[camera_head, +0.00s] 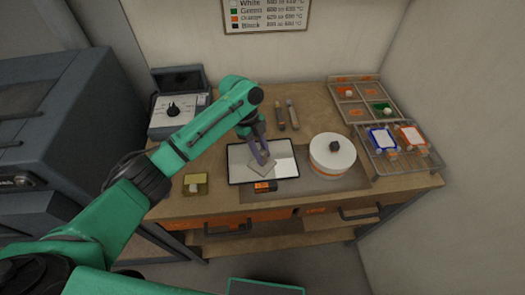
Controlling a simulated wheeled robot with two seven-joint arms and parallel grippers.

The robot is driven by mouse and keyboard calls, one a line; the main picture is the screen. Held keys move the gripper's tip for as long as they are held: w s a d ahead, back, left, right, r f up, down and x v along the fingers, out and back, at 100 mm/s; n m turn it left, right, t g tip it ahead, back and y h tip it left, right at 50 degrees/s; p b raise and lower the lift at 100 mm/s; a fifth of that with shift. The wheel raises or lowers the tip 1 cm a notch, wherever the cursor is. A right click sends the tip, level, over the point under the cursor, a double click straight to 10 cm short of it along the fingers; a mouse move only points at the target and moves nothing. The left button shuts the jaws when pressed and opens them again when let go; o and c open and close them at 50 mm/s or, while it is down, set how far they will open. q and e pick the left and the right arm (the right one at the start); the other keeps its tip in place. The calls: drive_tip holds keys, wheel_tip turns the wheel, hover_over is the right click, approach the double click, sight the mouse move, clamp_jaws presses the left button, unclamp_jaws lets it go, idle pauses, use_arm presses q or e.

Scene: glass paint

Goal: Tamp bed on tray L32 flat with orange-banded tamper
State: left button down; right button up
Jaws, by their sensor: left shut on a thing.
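My left gripper (262,153) reaches down from the upper left over the white, dark-rimmed tray (236,164) on the bench. It is shut on a tool with a flat grey square plate (263,168), which looks like a tamper. The plate is at the tray's surface, slightly turned; I cannot tell whether it touches the bed. No orange band is readable on it, since the fingers cover its upper part. An orange label (262,186) on a dark block sits at the tray's front edge; its text is too small to read. My right gripper is not in view.
Two banded rods (280,116) lie behind the tray. A round white-topped pot (332,154) stands right of it. A wire rack (393,160) with blue and orange items and a compartment tray (346,92) are farther right. A control box (172,112) stands at left.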

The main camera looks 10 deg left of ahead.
use_arm(q)
drive_tip(key=shift+f, duration=0.35)
drive_tip(key=shift+f, duration=0.25)
idle(0.8)
wheel_tip(320, 180, up, 2)
drive_tip(key=shift+r+p, duration=0.15)
drive_tip(key=shift+p, duration=0.95)
